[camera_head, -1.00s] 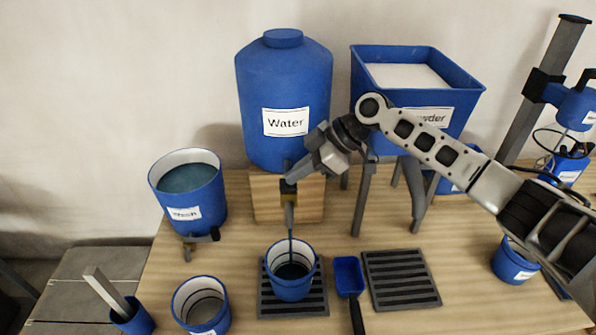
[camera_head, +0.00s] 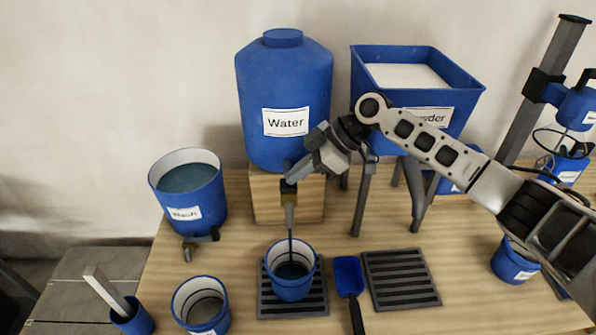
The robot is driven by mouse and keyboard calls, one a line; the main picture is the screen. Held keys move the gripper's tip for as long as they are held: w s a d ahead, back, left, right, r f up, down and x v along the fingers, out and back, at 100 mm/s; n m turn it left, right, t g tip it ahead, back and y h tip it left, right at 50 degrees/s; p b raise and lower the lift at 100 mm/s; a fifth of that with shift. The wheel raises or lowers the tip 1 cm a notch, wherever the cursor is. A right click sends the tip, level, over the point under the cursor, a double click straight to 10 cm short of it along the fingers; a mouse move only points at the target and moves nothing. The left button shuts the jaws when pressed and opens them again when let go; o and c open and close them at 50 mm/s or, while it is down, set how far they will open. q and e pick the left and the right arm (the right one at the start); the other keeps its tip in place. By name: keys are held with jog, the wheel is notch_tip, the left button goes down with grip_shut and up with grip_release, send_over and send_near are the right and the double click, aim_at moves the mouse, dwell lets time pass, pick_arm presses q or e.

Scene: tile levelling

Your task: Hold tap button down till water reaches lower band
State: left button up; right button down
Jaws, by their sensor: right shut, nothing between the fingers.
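The blue water tank (camera_head: 283,95) stands on a wooden block (camera_head: 262,205) at the back. Its tap (camera_head: 289,196) sticks out in front of the block, and a thin dark stream (camera_head: 290,240) runs down from it. The stream falls into a blue bucket (camera_head: 291,286) with a pale inside and dark bands; dark water (camera_head: 291,270) covers its bottom. Which band the water meets is too small to tell. My right gripper (camera_head: 291,180) is shut and empty, its tip at the top of the tap; the button is hidden beneath it. My left gripper is not in view.
The bucket stands on a slotted grate (camera_head: 265,306), with a blue scoop (camera_head: 349,275) and a second grate (camera_head: 400,280) to its right. An empty banded bucket (camera_head: 202,306) is at front left. The wash bucket (camera_head: 187,190) and powder hopper (camera_head: 468,85) flank the tank.

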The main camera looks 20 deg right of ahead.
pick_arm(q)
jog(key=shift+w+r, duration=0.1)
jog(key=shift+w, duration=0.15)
pick_arm(e)
jog(key=shift+s+d+f, duration=0.1)
jog(key=shift+s+f, duration=0.1)
jog(key=shift+f, duration=0.25)
pick_arm(q)
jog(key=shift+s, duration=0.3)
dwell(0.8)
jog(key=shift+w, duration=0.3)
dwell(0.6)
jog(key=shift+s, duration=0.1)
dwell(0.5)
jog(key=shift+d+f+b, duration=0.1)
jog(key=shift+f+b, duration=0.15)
jog(key=shift+b, duration=0.25)
pick_arm(e)
jog(key=v, duration=0.8)
jog(key=shift+w+a+r, duration=0.15)
jog(key=shift+a+r, duration=0.05)
jog(key=shift+r, duration=0.05)
